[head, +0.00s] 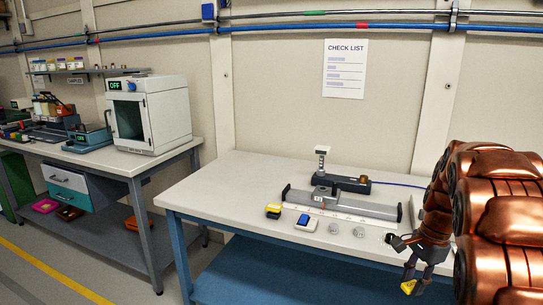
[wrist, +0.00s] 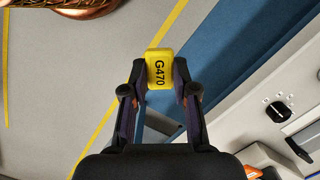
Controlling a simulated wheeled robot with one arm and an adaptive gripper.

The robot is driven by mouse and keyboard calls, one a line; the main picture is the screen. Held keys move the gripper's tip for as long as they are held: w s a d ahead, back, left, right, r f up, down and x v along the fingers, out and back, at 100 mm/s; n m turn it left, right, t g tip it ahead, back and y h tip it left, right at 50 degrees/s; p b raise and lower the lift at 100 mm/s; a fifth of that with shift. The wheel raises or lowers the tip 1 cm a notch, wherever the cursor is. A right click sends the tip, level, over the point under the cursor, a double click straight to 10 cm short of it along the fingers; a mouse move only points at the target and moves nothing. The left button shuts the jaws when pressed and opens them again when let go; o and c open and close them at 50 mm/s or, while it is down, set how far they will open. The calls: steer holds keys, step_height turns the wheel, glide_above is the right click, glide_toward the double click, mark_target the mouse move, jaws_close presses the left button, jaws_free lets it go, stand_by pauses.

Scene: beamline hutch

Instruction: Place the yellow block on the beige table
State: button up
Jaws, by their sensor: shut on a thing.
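The yellow block (head: 407,288) is between the fingertips of my gripper (head: 413,278), in front of the beige table's near edge at the lower right of the head view. The beige table (head: 235,180) has a pale top and blue frame. Its top also shows at the right of the wrist view (wrist: 262,125). Floor and a blue surface lie behind the block there.
On the table are a yellow-and-black item (head: 273,211), a blue-and-white item (head: 306,223), a grey rail device (head: 345,204), a dark instrument (head: 345,183) and small clear pieces (head: 334,228). The tabletop's left part is bare. A second bench (head: 165,155) carries a white oven-like box (head: 150,115).

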steer(key=w+a+f+n+g+h, duration=0.1)
steer(key=w+a+f+n, duration=0.3)
steer(key=w+a+n, duration=0.5)
steer(key=w+a+f+n+h, duration=0.1)
steer(key=w+a+f+n, duration=0.3)
steer(key=w+a+n, duration=0.5)
steer(key=s+a+r+m+p, duration=0.1)
steer(key=s+r+m+p, duration=0.1)
steer(key=s+r+p, duration=0.7)
steer(key=p, duration=0.4)
steer(key=shift+r+p, duration=0.2)
steer(key=shift+p, duration=0.1)
